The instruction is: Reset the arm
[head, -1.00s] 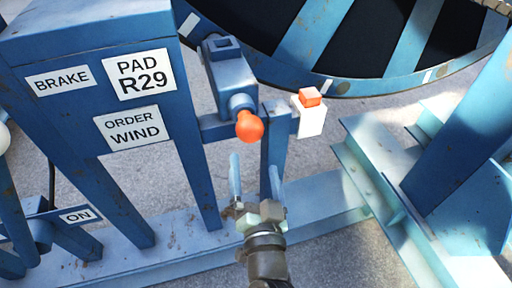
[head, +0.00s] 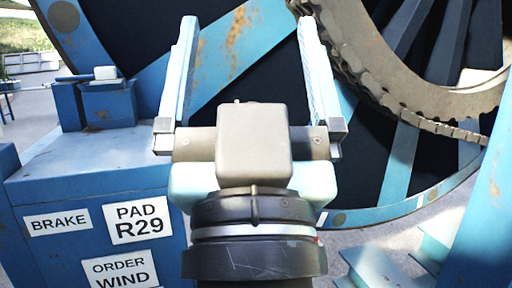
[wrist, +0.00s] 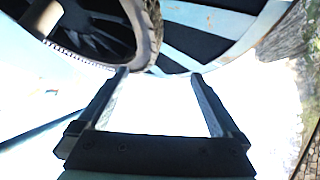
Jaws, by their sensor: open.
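My gripper (head: 248,85) is raised in the middle of the head view, close to the camera, with its two fingers pointing up and wide apart. Nothing is between the fingers. In the wrist view my gripper (wrist: 155,85) is also open and empty, with bright washed-out space between the fingers. The orange knob and the orange-topped white block are not visible now; my arm covers part of that area.
A large blue reel (head: 235,45) with a chain-edged sprocket (head: 365,85) stands behind my gripper. At the left is a blue cabinet (head: 60,180) with labels BRAKE, PAD R29 and ORDER WIND. A blue beam (head: 485,200) rises at the right.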

